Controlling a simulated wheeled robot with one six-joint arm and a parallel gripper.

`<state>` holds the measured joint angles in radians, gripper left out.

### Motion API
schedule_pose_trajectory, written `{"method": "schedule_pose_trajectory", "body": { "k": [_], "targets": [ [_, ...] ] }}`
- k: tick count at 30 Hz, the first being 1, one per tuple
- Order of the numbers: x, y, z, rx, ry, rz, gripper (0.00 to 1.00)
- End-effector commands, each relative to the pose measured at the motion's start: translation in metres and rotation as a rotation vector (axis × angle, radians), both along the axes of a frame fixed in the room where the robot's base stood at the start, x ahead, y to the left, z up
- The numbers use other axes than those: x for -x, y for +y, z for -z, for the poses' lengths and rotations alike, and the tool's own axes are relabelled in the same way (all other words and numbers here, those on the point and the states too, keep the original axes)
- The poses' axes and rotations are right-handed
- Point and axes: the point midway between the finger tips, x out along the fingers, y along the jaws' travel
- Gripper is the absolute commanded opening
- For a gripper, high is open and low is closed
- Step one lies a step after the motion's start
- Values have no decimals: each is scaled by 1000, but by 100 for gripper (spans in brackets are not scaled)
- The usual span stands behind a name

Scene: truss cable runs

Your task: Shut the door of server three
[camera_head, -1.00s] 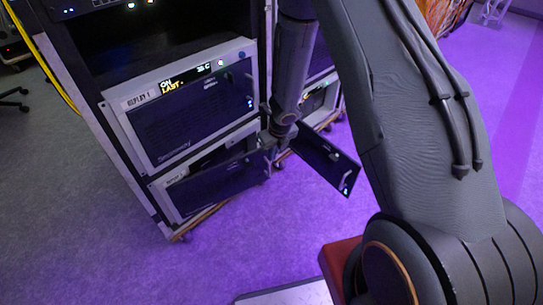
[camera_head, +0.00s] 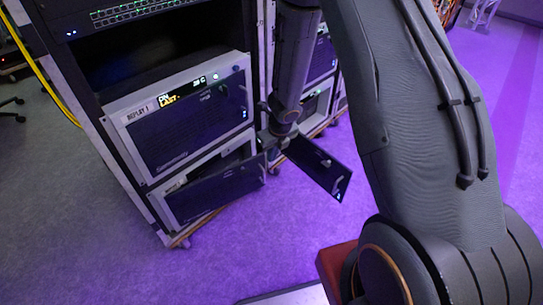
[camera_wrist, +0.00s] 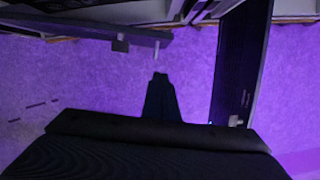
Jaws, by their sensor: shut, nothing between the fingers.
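Two low server doors stand open in the head view, and I cannot read which one is server three. The left door (camera_head: 215,192) is dark and partly open on the unit below the one labelled REPLAY 1. The right door (camera_head: 322,166) is dark and swung wide out from the neighbouring rack. My gripper (camera_head: 268,140) is between the two doors, close to the left door's free edge; contact is unclear. In the wrist view my gripper (camera_wrist: 160,78) is shut and empty, with the left door (camera_wrist: 90,35) ahead to the left and the right door (camera_wrist: 238,65) upright to the right.
The REPLAY 1 unit (camera_head: 185,120) has its front shut above the left door. A network switch (camera_head: 140,12) with green lights is higher up. A yellow cable (camera_head: 42,72) hangs at the rack's left. The purple-lit floor (camera_head: 240,240) in front is clear.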

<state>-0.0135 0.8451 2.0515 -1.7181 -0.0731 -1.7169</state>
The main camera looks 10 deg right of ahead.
Motion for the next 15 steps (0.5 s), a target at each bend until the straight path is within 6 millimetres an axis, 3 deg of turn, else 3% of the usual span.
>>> {"method": "schedule_pose_trajectory", "body": {
  "k": [6,15],
  "targets": [
    [6,-2,-23,0,0,-2,0],
    [10,-7,-26,-42,16,81,0]
  ]
}}
